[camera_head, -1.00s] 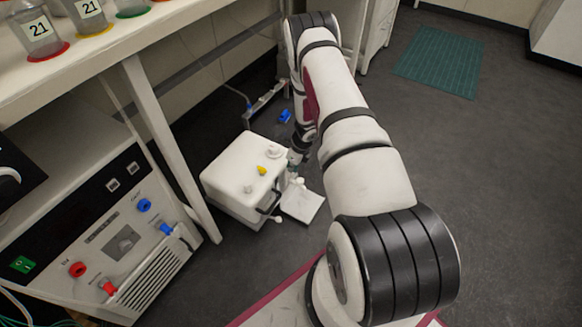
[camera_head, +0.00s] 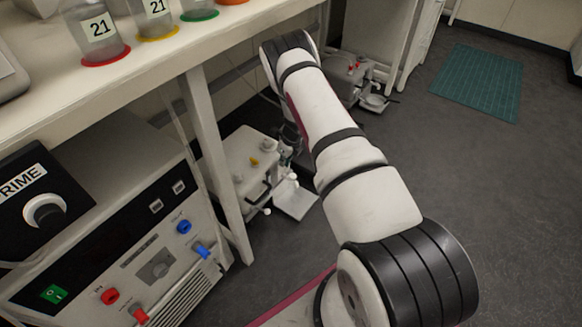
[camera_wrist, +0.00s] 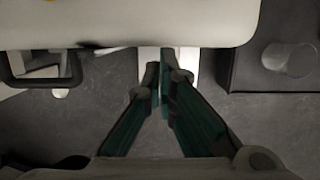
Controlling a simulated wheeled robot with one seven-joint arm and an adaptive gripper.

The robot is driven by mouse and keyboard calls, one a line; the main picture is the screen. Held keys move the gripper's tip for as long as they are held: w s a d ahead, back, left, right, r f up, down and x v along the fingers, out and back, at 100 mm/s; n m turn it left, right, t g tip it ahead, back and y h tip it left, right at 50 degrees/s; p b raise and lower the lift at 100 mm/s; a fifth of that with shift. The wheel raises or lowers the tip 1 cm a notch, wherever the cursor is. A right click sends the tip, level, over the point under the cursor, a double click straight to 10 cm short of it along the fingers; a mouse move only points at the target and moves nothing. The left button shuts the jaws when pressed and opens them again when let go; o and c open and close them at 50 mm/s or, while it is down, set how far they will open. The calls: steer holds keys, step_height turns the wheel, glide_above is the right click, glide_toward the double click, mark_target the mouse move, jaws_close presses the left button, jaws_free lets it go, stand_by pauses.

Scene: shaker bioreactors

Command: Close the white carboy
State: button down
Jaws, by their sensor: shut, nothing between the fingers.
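The white carboy (camera_head: 238,172) stands on the floor under the bench, partly behind a bench leg. A small yellow part (camera_head: 254,161) and a pale round fitting show on its top. In the wrist view the white body of the carboy (camera_wrist: 130,28) fills the upper edge, just beyond my fingertips. My gripper (camera_wrist: 160,70) has dark green fingers that meet at the tips, shut with nothing between them. In the head view my arm and wrist partly hide the right side of the carboy. Whether the fingertips touch it, I cannot tell.
A flat white plate (camera_head: 295,200) lies on the floor beside the carboy. The bench leg (camera_head: 217,165) and a control unit (camera_head: 110,220) stand to the left. Another device (camera_head: 360,85) stands farther back. Open grey floor and a green mat (camera_head: 480,82) lie to the right.

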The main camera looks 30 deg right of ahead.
steer(key=shift+w+a, duration=0.2)
steer(key=shift+w, duration=0.3)
steer(key=shift+w+a, duration=0.15)
steer(key=shift+w, duration=0.4)
steer(key=s+d+r+p, duration=0.2)
steer(key=s+r, duration=0.4)
steer(key=r, duration=0.3)
steer(key=shift+s+d+r+p, duration=0.2)
steer(key=shift+s+r+p, duration=0.15)
steer(key=shift+p, duration=0.25)
